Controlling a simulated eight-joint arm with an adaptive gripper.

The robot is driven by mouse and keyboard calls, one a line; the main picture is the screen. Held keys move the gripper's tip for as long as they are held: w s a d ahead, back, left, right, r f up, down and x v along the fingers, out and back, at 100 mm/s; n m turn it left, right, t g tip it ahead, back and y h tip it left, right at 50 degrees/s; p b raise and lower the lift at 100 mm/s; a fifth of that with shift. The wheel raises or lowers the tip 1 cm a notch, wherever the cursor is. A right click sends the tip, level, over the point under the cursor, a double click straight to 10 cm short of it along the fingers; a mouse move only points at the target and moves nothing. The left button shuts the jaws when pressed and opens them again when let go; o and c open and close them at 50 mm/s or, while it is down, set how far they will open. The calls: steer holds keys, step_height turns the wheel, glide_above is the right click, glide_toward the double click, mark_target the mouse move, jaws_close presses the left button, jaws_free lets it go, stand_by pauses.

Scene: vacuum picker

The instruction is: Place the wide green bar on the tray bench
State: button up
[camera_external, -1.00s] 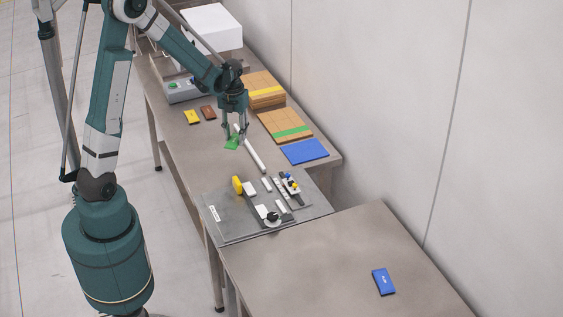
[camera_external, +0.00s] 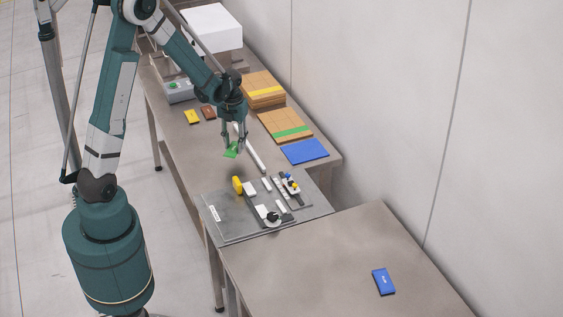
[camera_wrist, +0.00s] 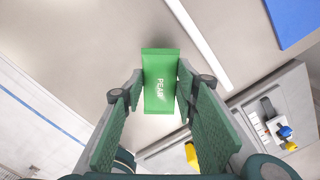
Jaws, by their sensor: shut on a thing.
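The green bar (camera_external: 231,150), lettered on its face, is between the fingers of my gripper (camera_external: 235,146), above the long bench. In the wrist view the green bar (camera_wrist: 159,82) sits between both fingertips, and my gripper (camera_wrist: 158,92) is shut on it. Whether the bar clears the bench top by much is hard to tell. A nearer bench (camera_external: 315,255) holds one blue bar (camera_external: 383,282) and is otherwise bare; which bench is the tray bench is not marked.
A white rod (camera_external: 255,155) lies just right of the gripper. A grey fixture plate (camera_external: 228,222) with clamps and knobs stands in front. Yellow (camera_external: 191,117) and brown (camera_external: 208,112) bars lie behind. A blue panel (camera_external: 305,151) and wooden boards (camera_external: 283,124) line the wall side.

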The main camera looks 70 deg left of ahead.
mark_target(235, 160)
steer(key=shift+f, duration=0.9)
steer(key=shift+f, duration=1.85)
steer(key=shift+f+b, duration=0.2)
steer(key=shift+b, duration=0.25)
steer(key=o, duration=0.9)
steer(key=shift+r, duration=0.25)
steer(key=shift+r+p, duration=0.85)
steer(key=shift+r, duration=5.1)
